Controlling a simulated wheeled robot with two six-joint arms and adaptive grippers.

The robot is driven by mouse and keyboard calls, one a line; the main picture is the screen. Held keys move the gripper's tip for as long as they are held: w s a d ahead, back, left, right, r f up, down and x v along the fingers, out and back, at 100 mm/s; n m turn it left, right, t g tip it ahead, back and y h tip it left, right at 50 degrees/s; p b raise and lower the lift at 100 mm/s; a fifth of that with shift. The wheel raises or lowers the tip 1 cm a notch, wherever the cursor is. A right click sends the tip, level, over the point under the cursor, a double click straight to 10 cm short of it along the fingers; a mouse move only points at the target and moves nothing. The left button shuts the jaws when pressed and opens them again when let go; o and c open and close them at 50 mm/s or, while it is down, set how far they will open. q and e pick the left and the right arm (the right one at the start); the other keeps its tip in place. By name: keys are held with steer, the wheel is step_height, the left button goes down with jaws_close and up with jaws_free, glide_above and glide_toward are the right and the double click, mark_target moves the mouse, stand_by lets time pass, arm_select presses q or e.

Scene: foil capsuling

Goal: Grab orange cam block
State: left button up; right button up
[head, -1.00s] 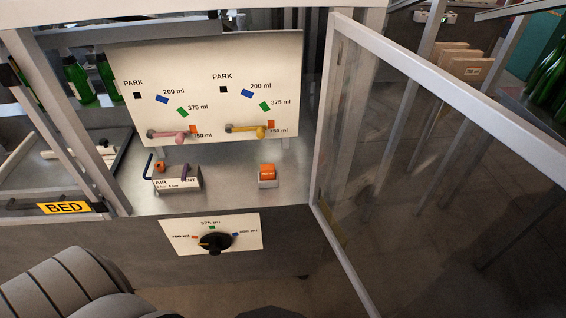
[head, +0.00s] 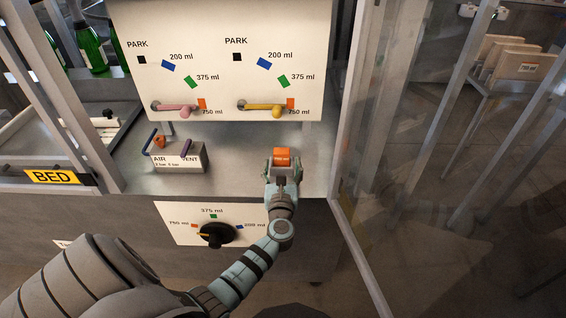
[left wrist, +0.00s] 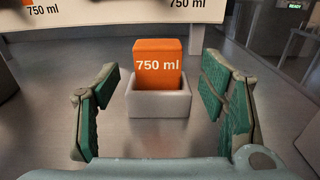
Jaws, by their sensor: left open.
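The orange cam block (head: 283,157) stands upright in a small grey holder on the metal shelf, below the white panel. In the left wrist view the block (left wrist: 158,68) reads "750 ml", and its grey holder (left wrist: 159,103) is open at the top. My left gripper (head: 283,166) is at the holder, in front of the block. In the left wrist view my left gripper (left wrist: 163,100) is open, with a green-padded finger on each side. The block lies between and a little beyond the fingers, with gaps on both sides. My right gripper is not in view.
The panel (head: 220,40) carries a pink lever (head: 178,108) and a yellow lever (head: 268,110) above the shelf. An air vent box (head: 180,158) stands to the left. A black knob (head: 216,234) is below. A framed glass door (head: 347,130) stands close on the right.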

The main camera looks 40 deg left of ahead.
mark_target(282, 158)
arm_select(q)
steer(key=b+x, duration=0.1)
steer(key=x, duration=0.3)
steer(key=shift+w+a+r+b, duration=0.1)
steer(key=shift+a+b, duration=0.25)
steer(key=shift+w+a, duration=0.1)
steer(key=shift+w, duration=0.25)
steer(key=c, duration=1.3)
steer(key=shift+c, duration=0.2)
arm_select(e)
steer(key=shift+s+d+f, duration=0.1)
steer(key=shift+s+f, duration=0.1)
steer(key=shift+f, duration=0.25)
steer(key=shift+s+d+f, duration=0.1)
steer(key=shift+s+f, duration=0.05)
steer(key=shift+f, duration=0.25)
